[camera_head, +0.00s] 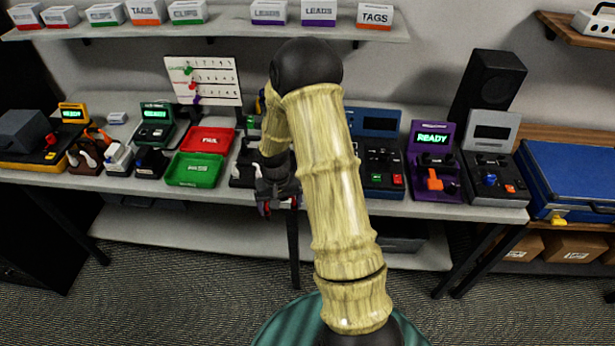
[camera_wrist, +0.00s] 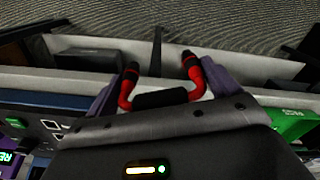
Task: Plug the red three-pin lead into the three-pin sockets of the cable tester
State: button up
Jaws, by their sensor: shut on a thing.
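My gripper (camera_head: 278,190) hangs over the table's front edge, left of the blue tester. In the wrist view, my gripper (camera_wrist: 160,85) is shut on the red lead (camera_wrist: 125,98), a red bent lead with a dark middle and dark ends pointing away from me. Small red parts of the lead show beside the gripper in the head view (camera_head: 265,208). A blue unit (camera_head: 378,125) with a black panel stands right of my arm; it also shows at the left of the wrist view (camera_wrist: 50,125). Which unit has the three-pin sockets is too small to tell.
A purple unit (camera_head: 432,165) reading READY and a grey unit (camera_head: 490,165) stand right. A red tray (camera_head: 207,140) and green tray (camera_head: 195,170) lie left, beside a green unit (camera_head: 157,118) and a yellow unit (camera_head: 73,115). A blue case (camera_head: 575,170) is far right.

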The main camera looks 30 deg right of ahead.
jog(key=a+f+n, duration=0.3)
jog(key=a+f, duration=0.3)
jog(key=f, duration=0.2)
jog(key=shift+s+a+f, duration=0.2)
jog(key=shift+s, duration=0.1)
jog(key=shift+a, duration=0.1)
